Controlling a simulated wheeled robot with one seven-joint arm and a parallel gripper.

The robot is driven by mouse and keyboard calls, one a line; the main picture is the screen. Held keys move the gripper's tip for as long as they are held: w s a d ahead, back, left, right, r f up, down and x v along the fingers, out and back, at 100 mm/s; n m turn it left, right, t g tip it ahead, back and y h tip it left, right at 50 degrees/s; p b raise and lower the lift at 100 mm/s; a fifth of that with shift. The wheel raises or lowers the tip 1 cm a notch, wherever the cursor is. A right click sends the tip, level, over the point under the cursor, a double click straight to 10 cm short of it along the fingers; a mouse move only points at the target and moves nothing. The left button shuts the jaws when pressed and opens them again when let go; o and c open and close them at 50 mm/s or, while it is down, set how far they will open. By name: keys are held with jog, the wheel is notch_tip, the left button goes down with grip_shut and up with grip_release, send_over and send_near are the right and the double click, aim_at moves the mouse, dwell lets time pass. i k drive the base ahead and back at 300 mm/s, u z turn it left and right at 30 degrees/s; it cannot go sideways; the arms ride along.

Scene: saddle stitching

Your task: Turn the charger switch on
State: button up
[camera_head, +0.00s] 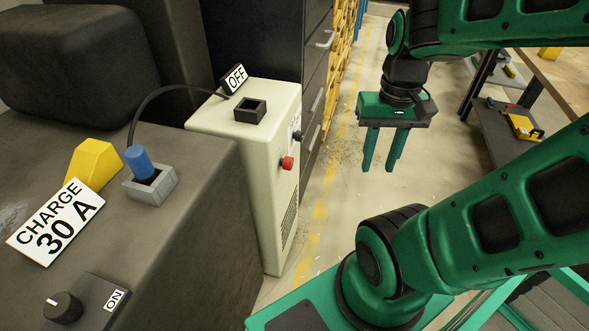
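A black rotary knob (63,307) sits on a dark switch plate (92,312) at the lower left, with a white "ON" label (115,299) to its right. The plate lies on a dark grey surface (205,235) beside a white "CHARGE 30 A" sign (55,222). A blue plug (138,160) stands upright in a grey socket (150,187) behind the sign. My gripper (379,168) points down over the floor, far to the right of the knob. Its two green fingers are apart with nothing between them.
A pale cabinet (268,205) carries an "OFF" sign (235,78), an empty black holder (250,111) and a red button (287,162). A black cable runs from its top to the blue plug. A yellow block (94,160) is near the plug. Open floor lies under my gripper.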

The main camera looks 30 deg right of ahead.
aim_at(287, 163)
jog(key=z, duration=0.05)
jog(key=k, duration=1.9)
jog(key=z, duration=0.85)
jog(key=i, duration=1.7)
jog(key=u, duration=0.05)
